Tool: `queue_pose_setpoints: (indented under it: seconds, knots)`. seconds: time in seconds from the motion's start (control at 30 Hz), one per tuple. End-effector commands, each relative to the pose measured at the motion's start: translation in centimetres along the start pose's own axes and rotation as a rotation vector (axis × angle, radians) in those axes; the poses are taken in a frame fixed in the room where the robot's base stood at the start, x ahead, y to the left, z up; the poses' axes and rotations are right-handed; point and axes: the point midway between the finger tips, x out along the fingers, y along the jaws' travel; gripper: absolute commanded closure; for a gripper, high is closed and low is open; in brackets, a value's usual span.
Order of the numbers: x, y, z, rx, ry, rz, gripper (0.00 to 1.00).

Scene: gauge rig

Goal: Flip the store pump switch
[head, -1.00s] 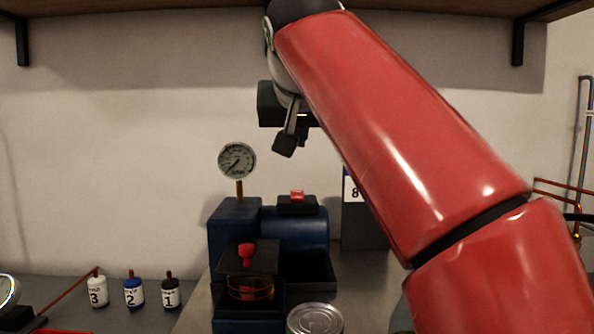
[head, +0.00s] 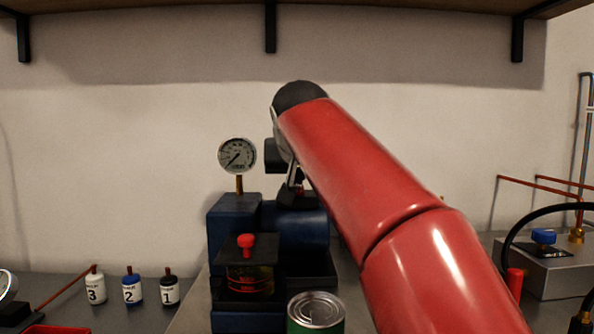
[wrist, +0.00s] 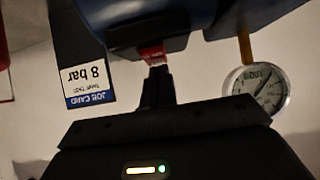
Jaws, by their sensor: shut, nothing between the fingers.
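The pump (head: 235,228) is a dark blue unit with a cylinder on its right. The black switch box (head: 312,203) sits on top of the cylinder. Its red rocker switch (wrist: 152,53) shows in the wrist view, where the picture is upside down; in the head view my gripper (head: 291,190) hides it. My gripper is shut and empty. Its fingertips (wrist: 158,70) are right at the red switch, touching it or nearly so; I cannot tell which. Which way the rocker is tilted is not clear.
A round gauge (head: 237,155) stands on a brass stem left of my gripper. A job card (wrist: 87,78) reads 8 bar. A red knob (head: 246,241), a can (head: 316,308) and several numbered bottles (head: 132,290) stand lower down. A shelf hangs above.

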Motion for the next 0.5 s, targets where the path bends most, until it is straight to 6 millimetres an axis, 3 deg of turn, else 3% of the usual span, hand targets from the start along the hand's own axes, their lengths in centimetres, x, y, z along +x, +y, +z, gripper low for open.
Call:
queue_pose_setpoints:
  seconds: [0.5]
  knots:
    - [0.64, -0.02, 0.3, 0.0, -0.002, 0.001, 1.0]
